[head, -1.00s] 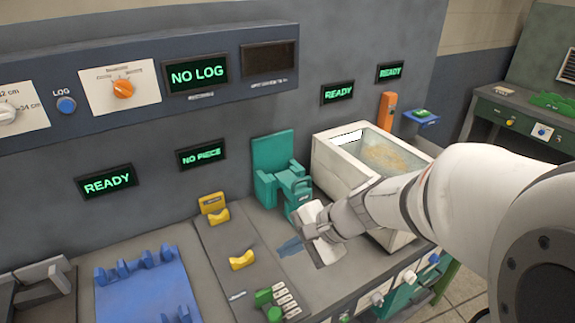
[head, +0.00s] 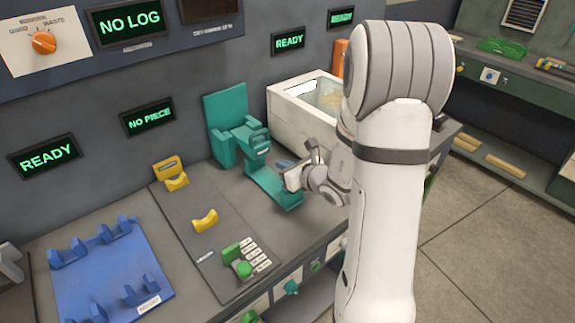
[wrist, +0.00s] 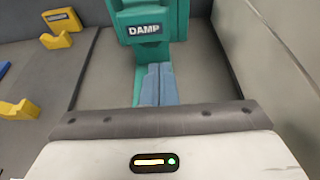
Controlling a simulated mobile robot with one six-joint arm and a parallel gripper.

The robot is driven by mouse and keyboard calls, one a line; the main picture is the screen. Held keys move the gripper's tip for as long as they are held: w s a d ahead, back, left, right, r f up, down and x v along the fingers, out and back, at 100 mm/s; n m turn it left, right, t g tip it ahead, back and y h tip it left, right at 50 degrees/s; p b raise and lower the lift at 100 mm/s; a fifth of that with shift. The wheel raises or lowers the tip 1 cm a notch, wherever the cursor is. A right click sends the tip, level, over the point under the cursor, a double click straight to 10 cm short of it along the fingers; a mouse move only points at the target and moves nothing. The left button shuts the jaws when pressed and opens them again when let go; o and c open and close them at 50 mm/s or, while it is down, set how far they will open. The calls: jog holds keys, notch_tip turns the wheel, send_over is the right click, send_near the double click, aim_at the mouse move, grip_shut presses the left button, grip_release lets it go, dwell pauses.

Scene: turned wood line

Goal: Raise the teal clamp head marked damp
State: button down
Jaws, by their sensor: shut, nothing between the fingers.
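The teal clamp head (head: 246,143) stands against a taller teal back block (head: 226,108) at the bench's far side. In the wrist view the clamp head (wrist: 150,12) bears the label DAMP, straight ahead of my fingers. A long teal strip (head: 272,188) runs from under it towards the bench front; part of it shows beside my fingers in the wrist view. My gripper (wrist: 158,68) is shut and empty, its blue-grey fingers side by side just below the label. In the head view my gripper (head: 284,163) is beside the strip; I cannot tell whether it touches the clamp.
A white-walled bin (head: 290,112) stands close to the right of the clamp. A blue rack (head: 100,275) lies farther left. Bare grey bench lies around the strip.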

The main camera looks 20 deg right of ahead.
jog(key=x, duration=0.6)
jog(key=shift+f+p, duration=0.1)
jog(key=shift+p, duration=0.3)
jog(key=shift+d, duration=0.1)
